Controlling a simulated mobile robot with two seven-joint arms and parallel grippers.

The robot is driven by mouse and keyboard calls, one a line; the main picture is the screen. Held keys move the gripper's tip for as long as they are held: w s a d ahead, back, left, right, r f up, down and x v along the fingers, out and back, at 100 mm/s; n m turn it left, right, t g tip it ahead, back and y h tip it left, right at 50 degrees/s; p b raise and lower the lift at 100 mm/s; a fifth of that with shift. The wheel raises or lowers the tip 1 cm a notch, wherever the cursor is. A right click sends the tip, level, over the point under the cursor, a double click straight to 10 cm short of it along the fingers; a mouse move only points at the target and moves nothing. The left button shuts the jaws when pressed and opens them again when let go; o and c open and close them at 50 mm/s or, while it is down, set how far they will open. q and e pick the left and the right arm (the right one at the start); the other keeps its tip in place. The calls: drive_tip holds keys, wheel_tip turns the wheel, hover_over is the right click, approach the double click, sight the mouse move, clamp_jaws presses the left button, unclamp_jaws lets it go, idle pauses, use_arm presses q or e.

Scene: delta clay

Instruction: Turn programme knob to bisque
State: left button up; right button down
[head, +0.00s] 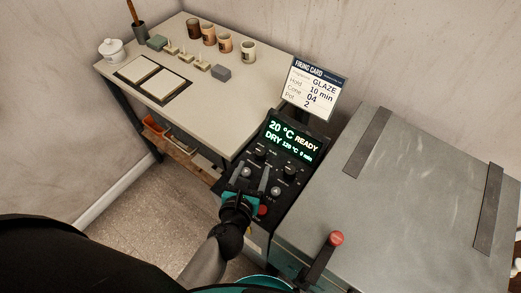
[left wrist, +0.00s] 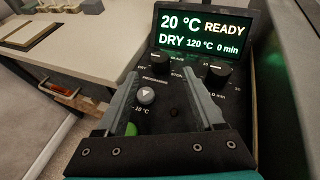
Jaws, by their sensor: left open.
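The black programme knob (head: 260,152) is at the upper left of the kiln's control panel; it also shows in the left wrist view (left wrist: 161,63), above the word PROGRAMME. The display (left wrist: 202,33) reads 20 °C READY, DRY 120 °C 0 min. My left gripper (head: 254,167) is open over the panel, fingers pointing toward the display. In the left wrist view, the programme knob appears between and just beyond the fingertips (left wrist: 162,71); I cannot tell if they touch it. A grey button with an arrow (left wrist: 146,95) lies between the fingers. My right gripper is not in view.
Another black knob (left wrist: 215,73) stands right of the programme knob. A firing card (head: 314,89) reading GLAZE, 10 min, stands behind the panel. The kiln lid (head: 415,190) is at right. A worktable (head: 240,97) with cups and blocks is behind left.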

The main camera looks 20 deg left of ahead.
sight(260, 153)
use_arm(q)
drive_tip(key=b+x, duration=0.1)
drive_tip(key=x, duration=0.7)
drive_tip(key=shift+w+f+b, duration=0.25)
drive_tip(key=shift+w+b, duration=0.15)
drive_tip(key=shift+w, duration=0.2)
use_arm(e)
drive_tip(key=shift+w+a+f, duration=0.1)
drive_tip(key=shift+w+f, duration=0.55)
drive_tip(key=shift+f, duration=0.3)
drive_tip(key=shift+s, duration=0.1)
use_arm(q)
drive_tip(key=shift+c, duration=0.6)
clamp_jaws()
